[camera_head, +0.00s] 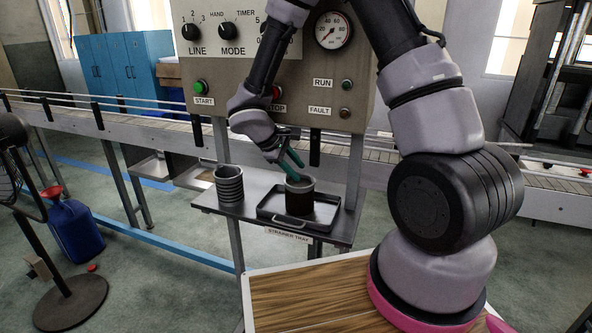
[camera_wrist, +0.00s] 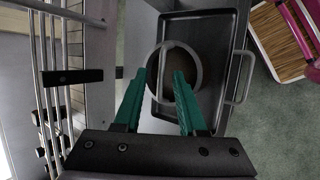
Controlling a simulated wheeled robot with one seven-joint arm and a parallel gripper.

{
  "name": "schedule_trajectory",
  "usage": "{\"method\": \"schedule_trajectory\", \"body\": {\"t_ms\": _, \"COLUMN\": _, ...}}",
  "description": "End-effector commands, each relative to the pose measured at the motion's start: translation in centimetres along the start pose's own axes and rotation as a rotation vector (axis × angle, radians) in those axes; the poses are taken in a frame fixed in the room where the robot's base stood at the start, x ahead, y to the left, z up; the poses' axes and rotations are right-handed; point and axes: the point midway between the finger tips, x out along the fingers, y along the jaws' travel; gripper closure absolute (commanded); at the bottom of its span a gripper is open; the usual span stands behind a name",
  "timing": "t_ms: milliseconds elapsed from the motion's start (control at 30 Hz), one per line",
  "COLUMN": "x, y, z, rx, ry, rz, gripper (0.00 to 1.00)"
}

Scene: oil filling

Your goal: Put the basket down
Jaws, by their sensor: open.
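The basket (camera_head: 299,199) is a dark brown cylinder with a lighter rim. It stands upright in the black strainer tray (camera_head: 268,212) on a metal shelf. In the wrist view the basket (camera_wrist: 178,62) lies inside the tray (camera_wrist: 212,18), with a pale hoop like a handle across its top. My gripper (camera_head: 296,174) is just above the basket's rim, pointing down. Its green fingers are apart with nothing clearly between them; in the wrist view the fingertips (camera_wrist: 162,73) overlap the basket's opening. I cannot tell whether a finger touches the hoop.
A grey ribbed cylinder (camera_head: 229,184) stands on the shelf left of the tray. The control panel (camera_head: 270,85) rises behind, with a conveyor (camera_head: 150,127) running past. A blue jug (camera_head: 76,230) and red funnel are on the floor at left. A wood-topped surface (camera_head: 310,297) is in front.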

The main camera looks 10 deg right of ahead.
Motion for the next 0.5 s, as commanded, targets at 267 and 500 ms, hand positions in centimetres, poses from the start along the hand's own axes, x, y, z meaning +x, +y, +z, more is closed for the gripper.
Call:
{"method": "schedule_trajectory", "body": {"t_ms": 267, "x": -5.4, "y": 0.0, "z": -0.1, "rx": 0.0, "ry": 0.006, "rz": 0.003, "gripper": 0.6}}
{"method": "schedule_trajectory", "body": {"t_ms": 500, "x": -9.9, "y": 0.0, "z": -0.1, "rx": 0.0, "ry": 0.003, "rz": 0.003, "gripper": 0.6}}
